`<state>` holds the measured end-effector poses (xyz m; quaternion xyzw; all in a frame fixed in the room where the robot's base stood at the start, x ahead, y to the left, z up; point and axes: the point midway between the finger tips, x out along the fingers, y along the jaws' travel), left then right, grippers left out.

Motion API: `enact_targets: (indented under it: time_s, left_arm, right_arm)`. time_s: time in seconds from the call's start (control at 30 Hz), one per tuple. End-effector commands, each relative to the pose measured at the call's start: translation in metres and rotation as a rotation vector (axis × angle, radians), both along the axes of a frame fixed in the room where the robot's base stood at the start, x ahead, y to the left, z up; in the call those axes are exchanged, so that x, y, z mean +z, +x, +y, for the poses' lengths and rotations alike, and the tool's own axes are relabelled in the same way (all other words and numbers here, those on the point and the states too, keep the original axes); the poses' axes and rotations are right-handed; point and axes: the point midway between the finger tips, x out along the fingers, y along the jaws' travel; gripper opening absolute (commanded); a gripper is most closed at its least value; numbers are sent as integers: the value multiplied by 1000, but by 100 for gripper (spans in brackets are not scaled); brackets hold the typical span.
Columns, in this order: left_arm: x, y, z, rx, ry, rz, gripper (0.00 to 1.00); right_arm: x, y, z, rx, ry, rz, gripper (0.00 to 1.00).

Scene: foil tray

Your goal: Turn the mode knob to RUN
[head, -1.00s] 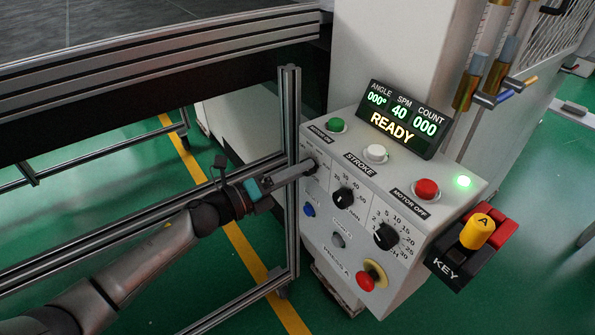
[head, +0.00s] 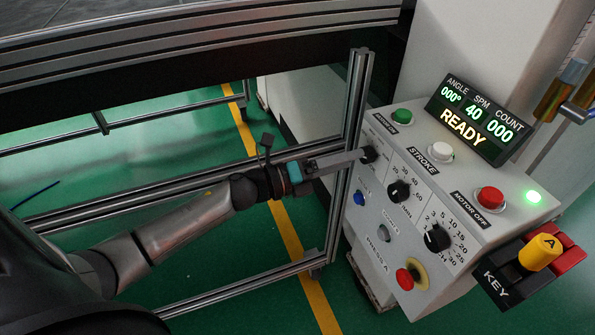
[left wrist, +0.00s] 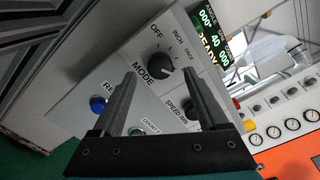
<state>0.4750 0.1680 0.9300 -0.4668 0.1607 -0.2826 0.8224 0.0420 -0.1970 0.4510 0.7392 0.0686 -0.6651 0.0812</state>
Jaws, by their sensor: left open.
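The black mode knob (left wrist: 160,66) is on the sloped grey face of the control box, above the word MODE in the left wrist view. OFF, INCH and ONCE show around it; I cannot read a RUN label or tell clearly where the knob points. In the head view the knob (head: 369,154) is at the panel's left edge, partly covered by my gripper. My left gripper (head: 358,157) is at the knob. In the left wrist view its open fingers (left wrist: 158,74) lie either side of the knob; I cannot tell whether they touch it.
The display (head: 480,120) reads READY. Two more dials, the SPM knob (head: 399,191) and a lower one (head: 437,238), sit nearby. A red stop button (head: 405,279) is below. A metal post (head: 356,130) stands close beside my gripper.

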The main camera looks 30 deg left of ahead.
Motion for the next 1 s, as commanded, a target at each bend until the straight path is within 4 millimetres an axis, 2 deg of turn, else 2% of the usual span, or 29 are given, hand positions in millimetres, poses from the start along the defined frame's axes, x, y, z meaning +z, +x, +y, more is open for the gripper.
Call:
enact_targets:
  time_s: [0.6,0.8,1.0]
  left_arm:
    - [0,-78,61,0,1,2,77]
    - [0,-93,73,0,2,1,77]
    - [0,-98,76,-1,0,-1,77]
  right_arm:
    - [4,-1,1,2,1,2,50]
    - [5,-1,4,2,6,2,50]
    - [5,-1,7,1,9,3,50]
